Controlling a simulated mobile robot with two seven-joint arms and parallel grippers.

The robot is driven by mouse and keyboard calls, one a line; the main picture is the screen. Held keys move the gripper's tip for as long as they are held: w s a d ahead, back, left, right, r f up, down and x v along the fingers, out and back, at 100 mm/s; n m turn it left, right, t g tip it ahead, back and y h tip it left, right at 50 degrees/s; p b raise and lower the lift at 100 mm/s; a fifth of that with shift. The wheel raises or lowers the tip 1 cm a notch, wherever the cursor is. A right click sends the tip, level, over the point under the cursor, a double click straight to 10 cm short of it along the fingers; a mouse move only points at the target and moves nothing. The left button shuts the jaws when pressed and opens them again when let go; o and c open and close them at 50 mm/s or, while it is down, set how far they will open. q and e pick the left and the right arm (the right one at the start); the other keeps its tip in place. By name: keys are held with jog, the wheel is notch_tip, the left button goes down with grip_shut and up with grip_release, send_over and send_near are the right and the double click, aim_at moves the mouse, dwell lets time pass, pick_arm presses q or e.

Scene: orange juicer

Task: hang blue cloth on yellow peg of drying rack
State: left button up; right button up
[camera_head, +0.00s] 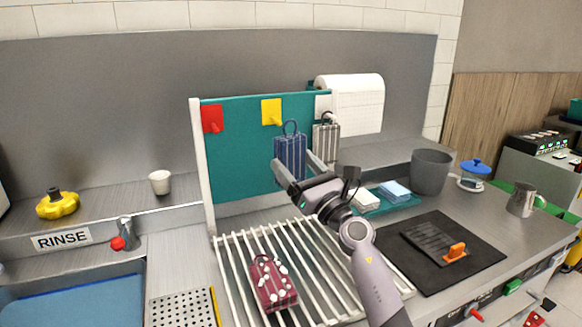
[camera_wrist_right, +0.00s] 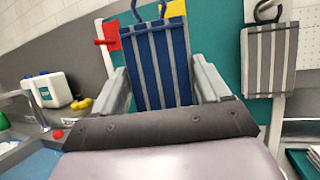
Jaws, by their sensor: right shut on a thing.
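The blue cloth (camera_head: 289,158) has pale stripes and a dark loop at its top. My right gripper (camera_head: 294,166) is shut on it and holds it upright in front of the teal board of the drying rack (camera_head: 238,160). It also fills the middle of the right wrist view (camera_wrist_right: 158,65), between the two fingers (camera_wrist_right: 162,88). The yellow peg (camera_head: 271,112) is on the board, just above and left of the cloth's loop in the head view. In the wrist view its yellow plate (camera_wrist_right: 177,9) shows partly behind the cloth. I cannot tell whether the loop touches the peg. My left gripper is not in view.
A red peg (camera_head: 212,119) is left of the yellow one. A grey striped cloth (camera_head: 326,143) hangs at the board's right end, close beside the blue cloth. A dark red spotted cloth (camera_head: 272,284) lies on the white slats. A paper roll (camera_head: 355,103) stands behind.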

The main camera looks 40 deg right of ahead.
jog(key=w+b, duration=0.1)
jog(key=w, duration=0.2)
jog(key=w+d+b, duration=0.1)
jog(key=w, duration=0.2)
jog(key=w+d+f+b, duration=0.1)
jog(key=w, duration=0.2)
jog(key=shift+d, duration=0.1)
jog(key=shift+w+f+b, duration=0.1)
jog(key=shift+w+b, duration=0.15)
jog(key=shift+b, duration=0.1)
dwell(0.5)
dwell(0.6)
jog(key=o, duration=0.9)
jog(key=shift+r, duration=0.2)
jog(key=shift+s+d, duration=0.1)
